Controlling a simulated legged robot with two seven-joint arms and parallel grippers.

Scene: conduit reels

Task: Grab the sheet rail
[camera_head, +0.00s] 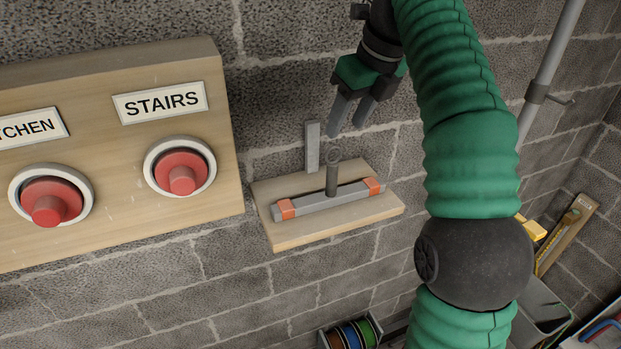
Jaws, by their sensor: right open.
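The sheet rail (326,201) appears to be the grey bar with orange pieces near both ends. It lies on a small wooden shelf (283,241) against the block wall. A dark post (331,178) with a ring at its top rises from the middle of the bar. My right gripper (347,124) is open and empty, with its two grey fingers pointing down. In the picture it is above the post, apart from it. My left gripper is out of view.
A wooden panel (110,90) with red buttons labelled KITCHEN, partly cut off, and STAIRS stands left of the shelf. A grey upright bracket (312,147) is behind the rail. Cable reels (352,334) are below. A grey pipe (548,72) runs up the wall at right.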

